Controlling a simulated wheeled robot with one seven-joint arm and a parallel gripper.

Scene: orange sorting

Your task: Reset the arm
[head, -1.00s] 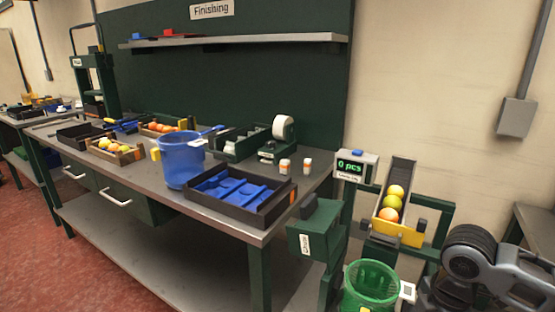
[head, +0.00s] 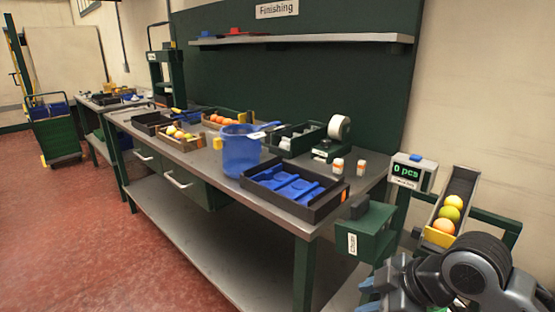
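My arm fills the bottom right corner of the head view, with a dark rounded joint and grey links. Its end, my gripper (head: 367,294), seems to show as two blue-grey finger-like pieces at the bottom edge, partly cut off by the frame. Whether it is open or shut, or holds anything, is not clear. The arm stands in front of the chute stand, to the right of the workbench (head: 205,243).
The bench holds a blue bucket (head: 240,152), a black tray with blue inserts (head: 293,187), fruit crates and two small bottles. A chute (head: 460,185) holds three fruits beside a counter reading "0 pcs" (head: 409,171). Red floor (head: 60,220) is open at left.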

